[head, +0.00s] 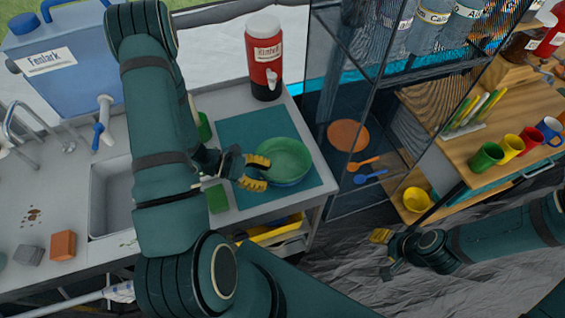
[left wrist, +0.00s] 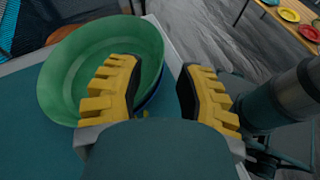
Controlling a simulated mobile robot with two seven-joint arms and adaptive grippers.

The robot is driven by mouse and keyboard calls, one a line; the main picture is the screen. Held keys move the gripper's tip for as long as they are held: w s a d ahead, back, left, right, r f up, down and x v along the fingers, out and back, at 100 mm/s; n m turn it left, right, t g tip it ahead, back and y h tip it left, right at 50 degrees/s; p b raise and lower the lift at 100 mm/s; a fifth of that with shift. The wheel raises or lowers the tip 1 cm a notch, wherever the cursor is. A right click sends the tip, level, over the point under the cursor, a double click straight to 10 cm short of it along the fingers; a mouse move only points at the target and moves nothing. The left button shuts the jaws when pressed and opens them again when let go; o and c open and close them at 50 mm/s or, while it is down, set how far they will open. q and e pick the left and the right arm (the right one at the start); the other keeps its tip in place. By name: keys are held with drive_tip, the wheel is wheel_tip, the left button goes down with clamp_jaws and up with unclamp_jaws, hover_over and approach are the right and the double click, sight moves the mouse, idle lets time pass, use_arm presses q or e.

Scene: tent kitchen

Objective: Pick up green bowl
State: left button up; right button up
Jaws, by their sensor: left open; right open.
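The green bowl (head: 286,156) sits on a teal mat (head: 243,126) near the right end of the counter. A blue edge shows beneath it. My left gripper (head: 258,172) is open at the bowl's left near side. In the left wrist view, one yellow finger of the left gripper (left wrist: 158,78) overlaps the inside of the green bowl (left wrist: 75,62), and the other is to the right, outside it. The bowl's rim appears between the fingers; contact cannot be told. My right gripper (head: 384,252) is open and empty, over the floor at the right.
A red and black drink dispenser (head: 264,62) stands behind the mat. A sink (head: 110,190) and a blue water container (head: 62,62) are at the left. A wooden shelf with coloured mugs (head: 487,156) stands at the right, beyond a floor gap.

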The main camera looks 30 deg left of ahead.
sight(281, 180)
use_arm(q)
drive_tip(key=x, duration=0.5)
drive_tip(key=shift+d, duration=0.15)
clamp_jaws()
